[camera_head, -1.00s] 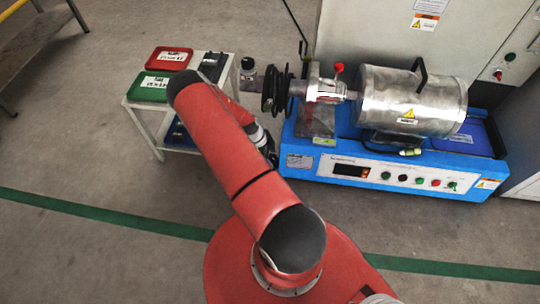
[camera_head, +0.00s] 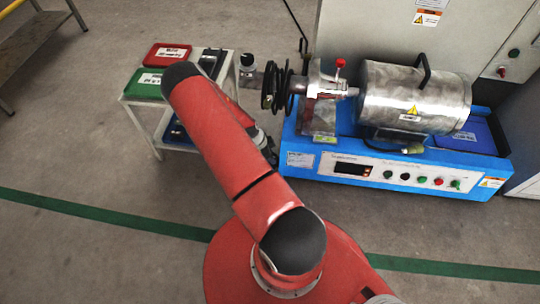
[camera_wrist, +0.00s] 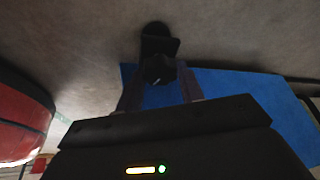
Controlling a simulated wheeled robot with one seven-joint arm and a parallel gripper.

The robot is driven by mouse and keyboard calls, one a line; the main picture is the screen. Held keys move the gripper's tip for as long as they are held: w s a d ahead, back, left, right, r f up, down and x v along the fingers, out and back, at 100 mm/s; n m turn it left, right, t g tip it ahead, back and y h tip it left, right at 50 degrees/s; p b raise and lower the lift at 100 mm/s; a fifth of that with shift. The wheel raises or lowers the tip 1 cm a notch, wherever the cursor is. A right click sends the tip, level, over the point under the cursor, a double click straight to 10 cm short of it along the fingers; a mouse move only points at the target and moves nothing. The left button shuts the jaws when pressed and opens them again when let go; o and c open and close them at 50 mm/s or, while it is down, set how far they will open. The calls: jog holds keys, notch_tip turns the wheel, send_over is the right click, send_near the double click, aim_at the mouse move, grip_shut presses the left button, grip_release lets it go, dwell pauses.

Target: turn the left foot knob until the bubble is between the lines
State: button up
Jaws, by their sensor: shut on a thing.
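The left foot knob (camera_wrist: 157,68) is dark and round with a small white mark, and sits at the near left corner of the blue machine base (camera_wrist: 225,97) in the wrist view. A dark foot part (camera_wrist: 157,38) shows just beyond it. My gripper (camera_wrist: 159,82) is shut on the knob, one finger on each side. In the head view my red arm reaches to the left end of the blue machine base (camera_head: 400,172), where the knob and fingers are mostly hidden. I cannot make out the bubble or its lines in either view.
A white side table (camera_head: 139,112) with a green bin (camera_head: 147,84) and a red bin (camera_head: 167,54) stands left of the machine. The machine carries a metal drum (camera_head: 415,95) and black discs (camera_head: 275,87). The floor in front is clear.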

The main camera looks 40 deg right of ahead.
jog(key=o, duration=1)
jog(key=p+v, duration=0.1)
jog(key=v, duration=0.6)
jog(key=shift+a+r, duration=0.15)
jog(key=shift+r, duration=0.2)
